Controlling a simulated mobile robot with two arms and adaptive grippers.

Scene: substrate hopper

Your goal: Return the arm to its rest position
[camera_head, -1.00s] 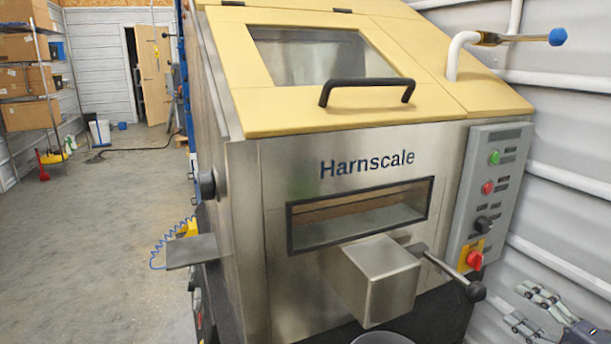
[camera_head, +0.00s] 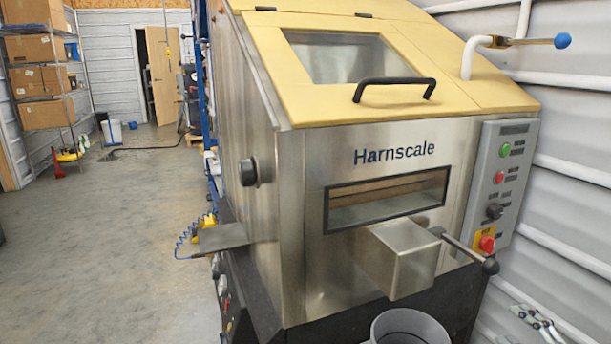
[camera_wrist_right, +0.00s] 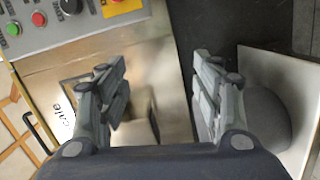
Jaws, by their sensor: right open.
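My right gripper (camera_head: 538,322) shows at the bottom right edge of the head view, to the right of the hopper machine (camera_head: 290,170) and apart from it. In the right wrist view the right gripper (camera_wrist_right: 162,95) has its two fingers spread wide with nothing between them. Beyond the fingers that view shows the machine's steel front (camera_wrist_right: 160,75), its control panel (camera_wrist_right: 65,20) and part of its spout. My left gripper is not in the head view.
The hopper has a closed yellow lid with a black handle (camera_head: 395,82), a spout (camera_head: 402,262) with a lever (camera_head: 470,252), and a grey bucket (camera_head: 408,325) below. A side shelf (camera_head: 222,238) juts out left. Open floor (camera_head: 110,240) lies left; a ribbed wall (camera_head: 575,190) stands right.

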